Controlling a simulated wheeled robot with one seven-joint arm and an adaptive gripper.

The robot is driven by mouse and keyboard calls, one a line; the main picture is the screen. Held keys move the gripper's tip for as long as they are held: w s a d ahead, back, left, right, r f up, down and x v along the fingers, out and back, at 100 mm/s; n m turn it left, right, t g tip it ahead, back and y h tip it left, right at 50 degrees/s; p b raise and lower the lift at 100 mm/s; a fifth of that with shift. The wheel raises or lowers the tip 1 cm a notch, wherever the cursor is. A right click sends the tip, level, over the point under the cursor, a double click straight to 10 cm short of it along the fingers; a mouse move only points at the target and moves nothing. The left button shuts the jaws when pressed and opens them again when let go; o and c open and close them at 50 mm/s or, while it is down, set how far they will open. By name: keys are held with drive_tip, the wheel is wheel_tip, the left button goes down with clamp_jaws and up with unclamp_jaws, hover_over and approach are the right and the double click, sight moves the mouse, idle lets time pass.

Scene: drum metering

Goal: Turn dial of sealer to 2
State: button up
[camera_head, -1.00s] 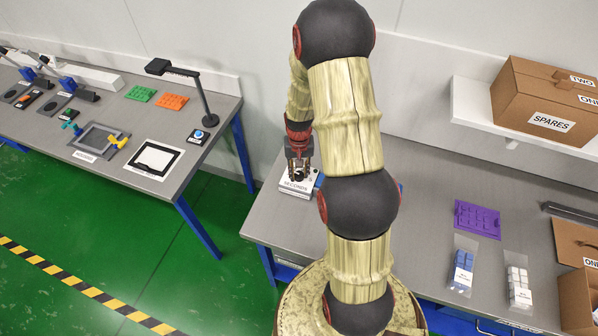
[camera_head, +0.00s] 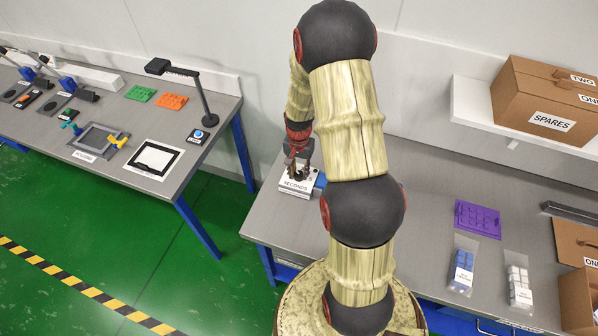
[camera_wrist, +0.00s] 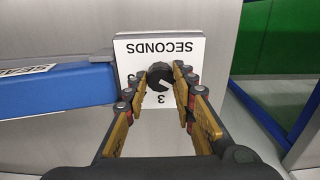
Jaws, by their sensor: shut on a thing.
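The sealer's white dial box (camera_head: 294,191) stands at the left end of the right bench, with the label SECONDS on it. In the wrist view the box (camera_wrist: 133,49) shows the label upside down. Its round black dial (camera_wrist: 159,74) has a pale pointer mark toward the lower right in that view. A 3 is printed just below the dial; another numeral at its left is partly hidden by a finger. My gripper (camera_wrist: 166,82) is shut on the dial, one finger on each side. In the head view my gripper (camera_head: 298,171) is over the box.
The sealer's blue body (camera_wrist: 55,92) adjoins the box on the left in the wrist view. The bench edge and green floor (camera_wrist: 262,45) lie to the right there. A purple tray (camera_head: 478,219) and bagged parts (camera_head: 462,268) are farther right on the bench.

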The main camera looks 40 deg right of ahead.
sight(299, 174)
drive_tip(key=shift+m, duration=1.6)
drive_tip(key=o, duration=1.2)
drive_tip(key=shift+c, duration=0.2)
wheel_tip(299, 174, up, 12)
